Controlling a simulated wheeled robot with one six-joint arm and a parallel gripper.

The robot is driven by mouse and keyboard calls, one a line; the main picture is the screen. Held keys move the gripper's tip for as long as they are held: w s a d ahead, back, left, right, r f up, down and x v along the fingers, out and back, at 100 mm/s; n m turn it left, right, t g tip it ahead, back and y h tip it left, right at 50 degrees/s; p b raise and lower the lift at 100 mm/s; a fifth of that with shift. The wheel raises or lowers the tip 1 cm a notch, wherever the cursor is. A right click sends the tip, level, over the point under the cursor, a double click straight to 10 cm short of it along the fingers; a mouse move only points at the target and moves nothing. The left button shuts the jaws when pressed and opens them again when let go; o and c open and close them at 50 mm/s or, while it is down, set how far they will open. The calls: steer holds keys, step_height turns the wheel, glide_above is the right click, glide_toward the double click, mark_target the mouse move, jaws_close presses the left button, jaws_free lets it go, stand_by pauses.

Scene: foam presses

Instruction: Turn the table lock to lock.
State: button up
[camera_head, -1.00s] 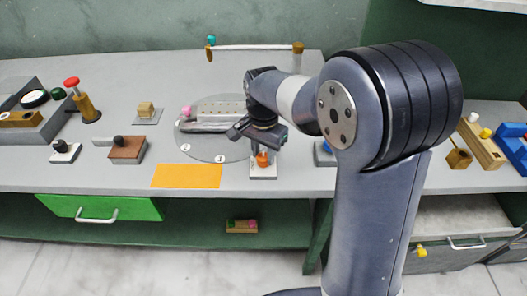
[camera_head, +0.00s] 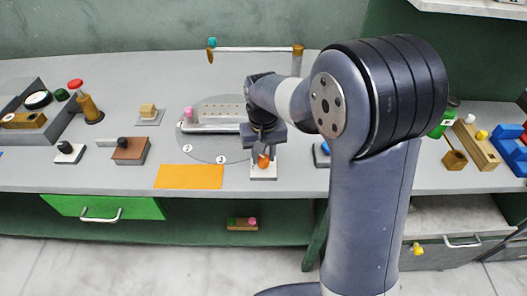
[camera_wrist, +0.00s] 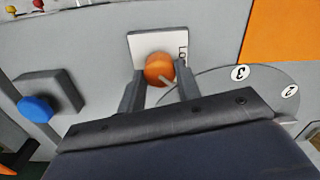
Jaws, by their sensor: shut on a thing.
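The table lock is an orange knob (camera_head: 263,161) on a white plate (camera_head: 264,174) at the table's front, beside the round grey turntable (camera_head: 205,150). The wrist view shows the knob (camera_wrist: 157,69) between the two dark fingers of my gripper (camera_wrist: 160,84), which is shut on it. A pale pointer mark on the knob points to the lower right in that view. The white plate (camera_wrist: 142,44) carries black lettering starting "Lo"; the rest is hidden. In the head view my gripper (camera_head: 262,152) comes down on the knob from above.
An orange mat (camera_head: 188,177) lies left of the lock. A blue button on a grey box (camera_wrist: 38,108) stands on the lock's other side. A grey tray with a pink knob (camera_head: 189,112) sits on the turntable. A brown box (camera_head: 130,150) stands farther left.

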mark_target(263, 158)
steer(key=n, duration=0.4)
steer(key=shift+r+n+p, duration=0.1)
steer(key=shift+n+p, duration=0.2)
steer(key=shift+p, duration=0.05)
steer(key=shift+a+n, duration=0.1)
steer(key=shift+n, duration=1.9)
steer(key=o, duration=1)
step_height(263, 158, up, 11)
steer(key=shift+f, duration=0.15)
steer(key=shift+f, duration=0.1)
